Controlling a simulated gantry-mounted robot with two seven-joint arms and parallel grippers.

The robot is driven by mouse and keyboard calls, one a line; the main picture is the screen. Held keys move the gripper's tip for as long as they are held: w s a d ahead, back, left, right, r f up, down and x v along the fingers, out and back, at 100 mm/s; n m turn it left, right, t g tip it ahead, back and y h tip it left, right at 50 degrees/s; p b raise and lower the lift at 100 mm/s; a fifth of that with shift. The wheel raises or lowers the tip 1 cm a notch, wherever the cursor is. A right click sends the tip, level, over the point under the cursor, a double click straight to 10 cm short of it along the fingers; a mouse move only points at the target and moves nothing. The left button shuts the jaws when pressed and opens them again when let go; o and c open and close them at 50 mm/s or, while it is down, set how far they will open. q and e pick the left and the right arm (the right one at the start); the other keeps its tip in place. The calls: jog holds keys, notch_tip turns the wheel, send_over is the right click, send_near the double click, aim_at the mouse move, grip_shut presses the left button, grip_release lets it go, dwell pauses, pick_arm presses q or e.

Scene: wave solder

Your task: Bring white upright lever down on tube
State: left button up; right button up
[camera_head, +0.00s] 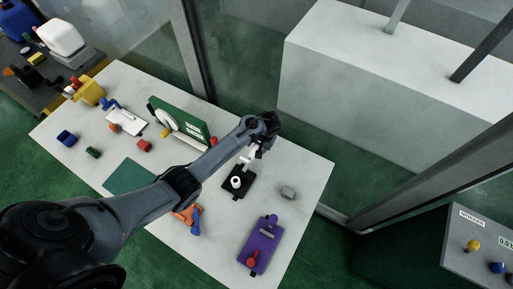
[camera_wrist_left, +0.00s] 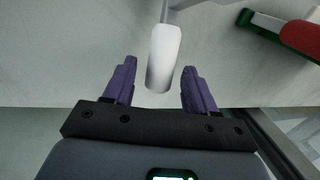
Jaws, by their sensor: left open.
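A white upright lever (camera_head: 248,155) stands on a small black base (camera_head: 244,175) toward the right of the white table. A short white tube (camera_head: 236,182) with a dark hole rises from the same base. My left gripper (camera_head: 266,143) is above the base, close to the lever's top. In the left wrist view the white lever (camera_wrist_left: 164,58) shows between and just beyond the two purple fingertips (camera_wrist_left: 155,84), with gaps on both sides. The fingers are open and hold nothing. My right gripper is not in view.
A purple fixture (camera_head: 260,245) with a red knob lies at the table's front right.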

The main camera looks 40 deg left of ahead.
pick_arm(q)
jog(key=shift+x, duration=1)
jog(key=shift+c, duration=0.4)
grip_shut()
